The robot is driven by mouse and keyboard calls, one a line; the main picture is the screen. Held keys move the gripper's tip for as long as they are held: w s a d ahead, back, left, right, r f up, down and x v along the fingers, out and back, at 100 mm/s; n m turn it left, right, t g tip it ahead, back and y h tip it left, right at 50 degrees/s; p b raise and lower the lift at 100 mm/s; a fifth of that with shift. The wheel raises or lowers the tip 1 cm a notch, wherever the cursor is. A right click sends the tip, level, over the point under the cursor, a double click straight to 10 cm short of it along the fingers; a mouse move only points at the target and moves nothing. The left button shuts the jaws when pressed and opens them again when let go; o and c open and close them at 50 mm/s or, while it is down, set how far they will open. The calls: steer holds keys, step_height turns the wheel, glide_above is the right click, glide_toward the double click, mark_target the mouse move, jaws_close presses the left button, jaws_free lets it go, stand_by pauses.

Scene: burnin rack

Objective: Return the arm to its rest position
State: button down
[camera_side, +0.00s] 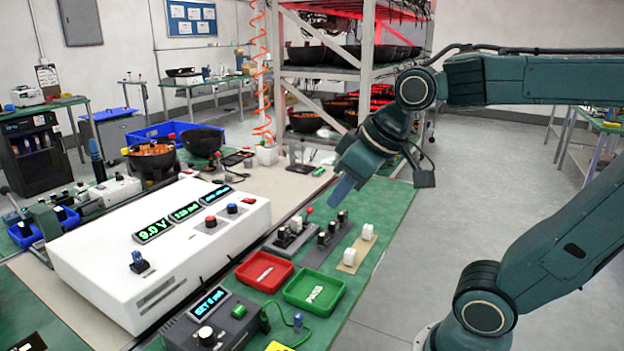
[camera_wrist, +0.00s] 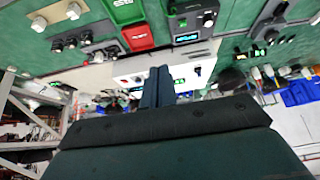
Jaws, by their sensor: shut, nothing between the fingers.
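My gripper (camera_side: 342,192) hangs in the air above the green bench, to the right of the white power supply, and points down and to the left. Its blue fingers are together with nothing between them. In the wrist view the shut fingers of my gripper (camera_wrist: 158,87) stick up past the dark wrist body. My upper arm links reach in from the right edge in the side view. The tips appear apart from the rack parts below.
The white power supply (camera_side: 120,262) reads 9.0 V. A red tray (camera_side: 264,271) and a green PASS tray (camera_side: 314,292) lie in front of it. Small switch modules (camera_side: 291,238) stand beneath my gripper. A metal shelf rack (camera_side: 366,75) stands behind. The floor at right is clear.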

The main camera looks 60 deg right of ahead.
steer(key=s+f, duration=0.3)
steer(key=s, duration=0.3)
steer(key=shift+s+a+g, duration=0.3)
steer(key=shift+s+a, duration=0.05)
steer(key=shift+s, duration=0.05)
